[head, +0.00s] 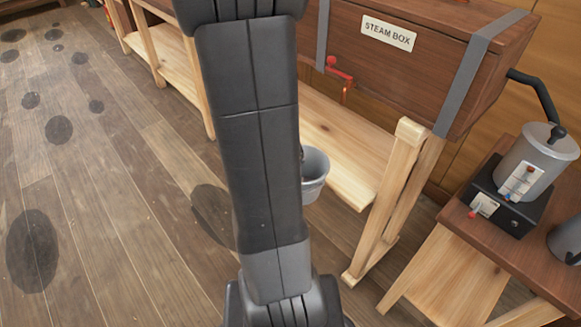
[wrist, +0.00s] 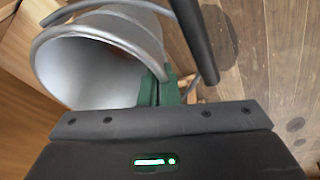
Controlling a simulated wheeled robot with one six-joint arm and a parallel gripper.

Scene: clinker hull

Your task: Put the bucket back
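The grey metal bucket (head: 316,172) shows in the head view just right of my arm, in front of the low shelf under the steam box. My arm hides its left part. In the wrist view the bucket (wrist: 95,62) is large at the upper left, tilted in the picture, with its open mouth and pale inside showing. My gripper (wrist: 160,88) has its green finger pads on either side of the bucket's rim, shut on the wall. The gripper is hidden in the head view. I cannot tell whether the bucket touches the floor.
The brown steam box (head: 430,50) stands on a wooden frame with a low shelf (head: 335,150); a red tap (head: 340,75) hangs below it. A side table (head: 535,245) holds a metal boiler (head: 538,155). Open plank floor with dark round patches (head: 32,250) lies left.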

